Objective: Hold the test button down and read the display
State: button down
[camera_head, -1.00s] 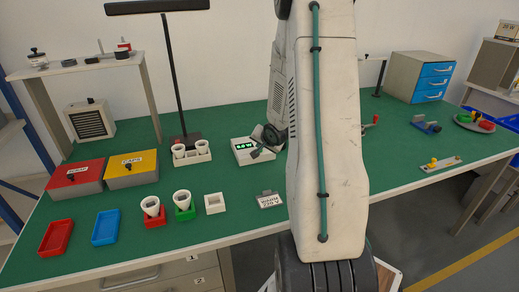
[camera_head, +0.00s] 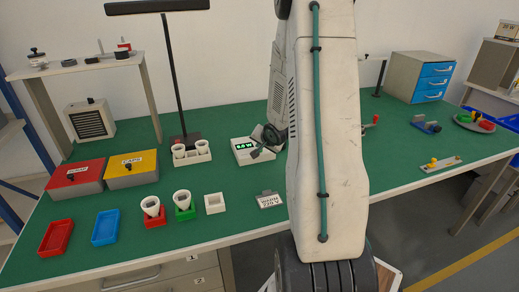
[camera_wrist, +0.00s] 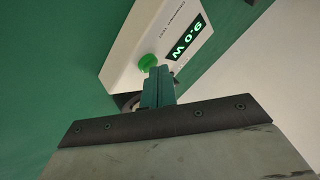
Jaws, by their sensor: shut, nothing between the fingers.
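The tester is a white box (camera_head: 243,157) on the green bench, left of my arm. Its lit display (camera_wrist: 187,42) shows green figures ending in W; it looks like 9.0 W, but the first digit is tilted and hard to be sure of. The display also shows in the head view (camera_head: 247,146), very small. The green test button (camera_wrist: 147,62) is round and beside the display. My gripper (camera_wrist: 160,74) is shut and empty, its tips right at the button's edge. I cannot tell how far the button is pressed. In the head view my gripper (camera_head: 256,153) is beside the box, partly hidden.
A small card (camera_head: 270,200) lies in front of the tester. Red (camera_head: 57,238) and blue (camera_head: 105,228) trays are at the front left. Bench is clear around the card.

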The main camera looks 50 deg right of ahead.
jog(key=shift+r, duration=0.85)
jog(key=shift+r, duration=2.5)
